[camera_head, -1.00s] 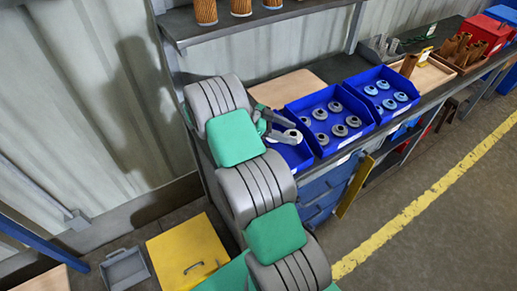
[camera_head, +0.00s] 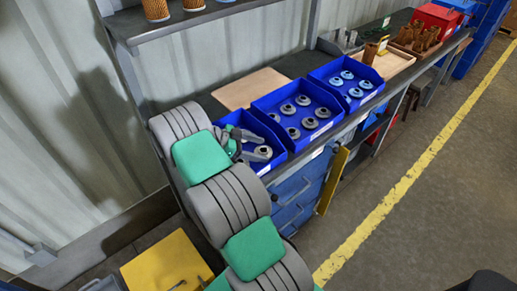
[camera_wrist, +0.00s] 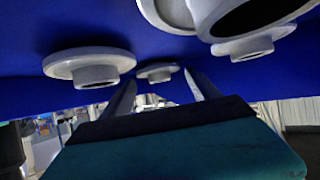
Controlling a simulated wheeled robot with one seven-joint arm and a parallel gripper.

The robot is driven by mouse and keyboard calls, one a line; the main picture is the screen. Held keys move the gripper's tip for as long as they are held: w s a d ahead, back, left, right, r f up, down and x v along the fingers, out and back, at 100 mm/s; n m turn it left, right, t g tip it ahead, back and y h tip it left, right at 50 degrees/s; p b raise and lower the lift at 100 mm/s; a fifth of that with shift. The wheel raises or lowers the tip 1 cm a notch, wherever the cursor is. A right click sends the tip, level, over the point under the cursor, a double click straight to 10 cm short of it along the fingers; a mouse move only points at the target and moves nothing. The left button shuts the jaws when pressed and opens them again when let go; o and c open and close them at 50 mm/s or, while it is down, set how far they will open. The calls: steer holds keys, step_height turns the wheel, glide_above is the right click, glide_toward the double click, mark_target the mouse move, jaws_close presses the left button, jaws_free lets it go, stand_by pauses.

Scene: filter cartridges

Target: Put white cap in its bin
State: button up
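My gripper (camera_head: 254,145) reaches into the left blue bin (camera_head: 277,162), which holds pale grey-white caps (camera_head: 263,152). The arm partly hides this bin and its caps. In the wrist view, my gripper (camera_wrist: 160,78) shows two fingers standing apart with nothing clearly held between them. A flanged cap (camera_wrist: 90,66) is left of the fingers, and a smaller-looking one (camera_wrist: 157,70) is seen beyond the gap between the tips. A large close cap (camera_wrist: 250,14) fills the upper right. Blue bin surface (camera_wrist: 60,25) lies behind them.
The middle blue bin (camera_head: 318,133) holds several grey caps, and the right blue bin (camera_head: 375,100) holds light blue caps. A tan board (camera_head: 250,88) lies behind the bins. A shelf (camera_head: 190,24) with orange cartridges hangs above. A yellow box (camera_head: 165,264) stands low at the left.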

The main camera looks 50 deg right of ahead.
steer(key=shift+o, duration=0.8)
steer(key=shift+w+a+r+p, duration=0.1)
steer(key=shift+r+p, duration=0.15)
steer(key=shift+p, duration=0.1)
steer(key=p+v, duration=0.2)
steer(key=p, duration=0.1)
steer(key=p+v, duration=0.3)
steer(key=p, duration=0.1)
steer(key=shift+r, duration=0.45)
steer(key=p, duration=0.1)
steer(key=a+p, duration=0.1)
steer(key=shift+w+r+p, duration=0.15)
steer(key=shift+w+p, duration=0.2)
steer(key=shift+w, duration=0.05)
steer(key=shift+w+a+p, duration=0.2)
steer(key=shift+a+p, duration=0.05)
steer(key=shift+p, duration=0.1)
